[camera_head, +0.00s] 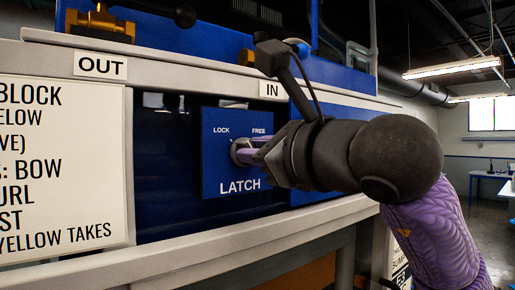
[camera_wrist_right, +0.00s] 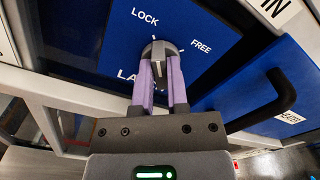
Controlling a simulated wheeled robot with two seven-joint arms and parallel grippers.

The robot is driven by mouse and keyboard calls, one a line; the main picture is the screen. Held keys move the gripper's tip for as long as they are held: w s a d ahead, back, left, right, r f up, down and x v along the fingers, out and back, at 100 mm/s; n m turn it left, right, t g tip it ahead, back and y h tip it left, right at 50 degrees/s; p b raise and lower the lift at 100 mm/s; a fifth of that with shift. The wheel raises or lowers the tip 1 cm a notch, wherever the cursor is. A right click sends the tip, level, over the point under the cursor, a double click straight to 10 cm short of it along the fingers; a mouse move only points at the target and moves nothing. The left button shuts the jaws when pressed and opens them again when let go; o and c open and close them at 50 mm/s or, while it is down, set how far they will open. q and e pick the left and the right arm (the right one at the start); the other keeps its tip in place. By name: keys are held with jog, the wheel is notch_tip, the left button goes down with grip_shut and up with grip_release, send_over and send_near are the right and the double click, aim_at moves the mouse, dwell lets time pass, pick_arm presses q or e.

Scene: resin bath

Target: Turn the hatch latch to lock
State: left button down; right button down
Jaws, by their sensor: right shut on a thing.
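The hatch latch is a round grey knob (camera_head: 237,152) on a blue panel (camera_head: 221,177) marked LOCK at upper left, FREE at upper right and LATCH below. My right gripper (camera_head: 249,150) reaches in from the right and is shut on the knob. In the right wrist view the two purple fingers (camera_wrist_right: 160,68) stand on either side of the knob's grey grip (camera_wrist_right: 158,48), below the LOCK and FREE words. The fingers partly hide the knob and the LATCH word. I cannot tell exactly which mark the knob points to. My left gripper is not in view.
A white sign (camera_head: 62,170) with black text fills the left. A pale ledge (camera_head: 180,62) with OUT and IN labels runs above the panel, and a pale rail (camera_head: 190,247) runs below. In the right wrist view a black bar handle (camera_wrist_right: 262,103) stands out at the right.

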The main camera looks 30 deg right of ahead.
jog(key=shift+n, duration=0.9)
jog(key=shift+f, duration=0.1)
jog(key=c, duration=0.6)
grip_release()
jog(key=s, duration=0.3)
jog(key=s+b, duration=0.1)
jog(key=s, duration=0.2)
jog(key=s+b, duration=0.1)
jog(key=s, duration=0.3)
jog(key=shift+d, duration=0.35)
